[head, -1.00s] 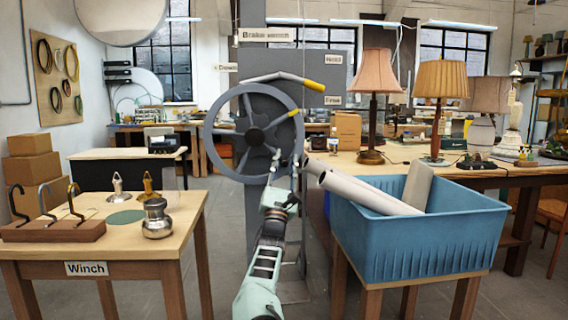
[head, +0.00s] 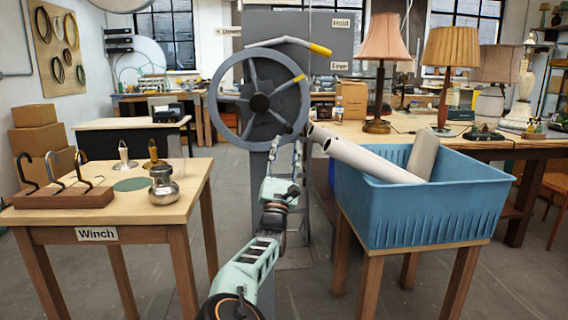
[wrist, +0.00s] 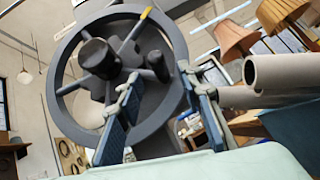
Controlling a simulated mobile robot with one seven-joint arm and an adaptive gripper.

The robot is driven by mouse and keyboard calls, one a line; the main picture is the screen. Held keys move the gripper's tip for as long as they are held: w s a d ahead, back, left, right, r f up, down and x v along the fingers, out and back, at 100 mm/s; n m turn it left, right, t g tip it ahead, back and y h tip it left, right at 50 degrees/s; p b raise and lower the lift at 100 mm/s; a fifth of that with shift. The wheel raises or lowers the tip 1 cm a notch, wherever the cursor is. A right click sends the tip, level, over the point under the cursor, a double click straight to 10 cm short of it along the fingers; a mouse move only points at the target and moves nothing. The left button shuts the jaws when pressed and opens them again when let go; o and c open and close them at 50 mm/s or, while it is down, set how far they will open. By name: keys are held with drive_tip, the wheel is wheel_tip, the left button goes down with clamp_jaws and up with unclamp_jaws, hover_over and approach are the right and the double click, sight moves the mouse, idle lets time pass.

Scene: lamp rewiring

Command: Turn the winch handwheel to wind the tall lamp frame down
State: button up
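The grey spoked handwheel (head: 219,101) stands upright on a grey winch post (head: 266,190), with a dark hub and one yellow-marked spoke. A dark handle knob (wrist: 157,65) sticks out at its lower right. My gripper (wrist: 158,72) is open, its two blue-padded fingers apart, with the knob showing between the tips in the wrist view. I cannot tell whether the fingers touch it. In the head view my gripper (head: 285,150) reaches up to the wheel's lower right. A yellow-tipped lever (head: 290,43) sits above the wheel, near the Hold and Free labels. I cannot make out the tall lamp frame.
A blue crate (head: 430,217) with pale tubes (head: 365,160) stands close on the right. Shaded lamps (head: 384,40) stand on a bench behind.

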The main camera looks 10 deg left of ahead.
drive_tip(key=shift+v, duration=2.4)
